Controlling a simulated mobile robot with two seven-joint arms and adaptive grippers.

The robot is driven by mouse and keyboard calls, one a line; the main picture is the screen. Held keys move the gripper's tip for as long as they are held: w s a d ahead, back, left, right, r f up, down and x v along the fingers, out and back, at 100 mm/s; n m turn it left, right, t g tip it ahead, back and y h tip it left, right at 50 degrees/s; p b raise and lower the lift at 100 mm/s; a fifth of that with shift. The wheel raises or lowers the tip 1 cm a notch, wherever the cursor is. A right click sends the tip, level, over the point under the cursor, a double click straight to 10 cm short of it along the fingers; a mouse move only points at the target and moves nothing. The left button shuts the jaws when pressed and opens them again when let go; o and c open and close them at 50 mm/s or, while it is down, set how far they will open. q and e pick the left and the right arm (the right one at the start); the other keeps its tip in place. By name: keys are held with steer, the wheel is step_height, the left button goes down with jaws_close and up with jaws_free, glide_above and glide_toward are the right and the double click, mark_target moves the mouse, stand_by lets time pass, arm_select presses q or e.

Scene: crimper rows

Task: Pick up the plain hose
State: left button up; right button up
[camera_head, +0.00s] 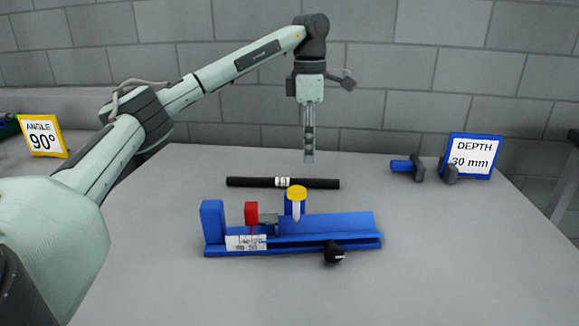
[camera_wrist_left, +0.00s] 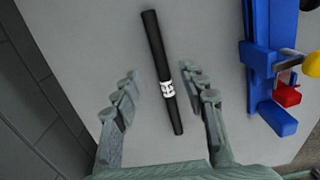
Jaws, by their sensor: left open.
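The plain hose (camera_head: 312,183) is a straight black tube with a white printed band near its middle. It lies on the grey table behind the blue fixture. In the left wrist view the hose (camera_wrist_left: 155,45) runs lengthwise between the spread fingers, with the band just below the fingertips. My left gripper (camera_head: 309,158) points down above the hose, a little right of its band in the head view. In the wrist view the left gripper (camera_wrist_left: 160,74) is open and empty, with a finger on each side of the hose. My right gripper is not in view.
A blue fixture (camera_head: 325,224) with a red block (camera_head: 251,214), a yellow-topped part (camera_head: 296,193) and a black knob (camera_head: 333,252) stands in front of the hose. A DEPTH 30 mm sign (camera_head: 470,157) and a blue-and-black tool (camera_head: 402,166) are at back right. An ANGLE 90° sign (camera_head: 43,136) is at left.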

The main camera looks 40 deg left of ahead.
mark_target(306, 179)
arm_select(q)
steer(key=shift+a+f, duration=0.1)
steer(key=shift+a, duration=0.45)
steer(key=shift+f, duration=0.4)
steer(key=f, duration=0.6)
steer(key=shift+s+d+f, duration=0.2)
steer(key=shift+s+d, duration=0.05)
steer(key=shift+d, duration=0.15)
jaws_close()
